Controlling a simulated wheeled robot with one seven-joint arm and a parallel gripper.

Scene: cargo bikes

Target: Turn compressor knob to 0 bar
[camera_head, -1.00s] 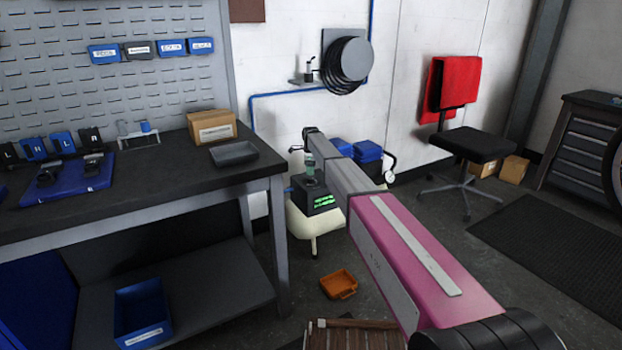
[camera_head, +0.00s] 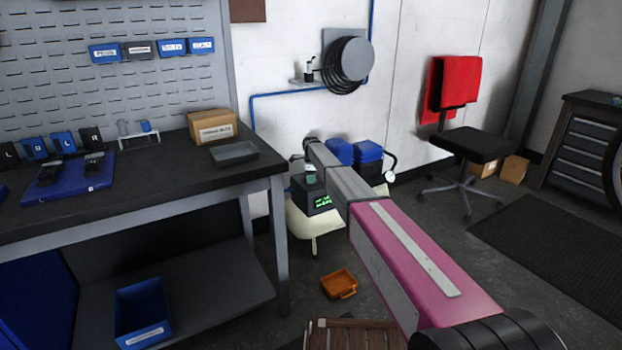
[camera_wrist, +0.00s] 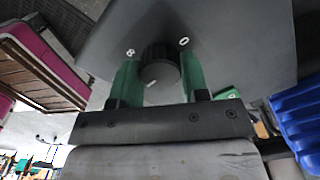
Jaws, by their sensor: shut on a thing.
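The compressor has a cream tank (camera_head: 303,232) and a dark control box with a green display (camera_head: 322,203); my arm partly hides it in the head view. In the wrist view, the round black knob (camera_wrist: 158,62) sits on the dark grey box face (camera_wrist: 215,55). A white "8" is at the knob's upper left and a white "0" at its upper right. A pale mark on the knob is at its lower side, away from both digits. My gripper (camera_wrist: 159,70) has its green fingers on either side of the knob, shut on it. It also shows in the head view (camera_head: 311,175), small.
A workbench (camera_head: 170,178) stands left of the compressor, close to it. Blue boxes (camera_head: 369,151) and a dial gauge (camera_head: 390,162) are behind my arm. An orange bin (camera_head: 339,284) lies on the floor in front. A black chair (camera_head: 470,145) stands to the right.

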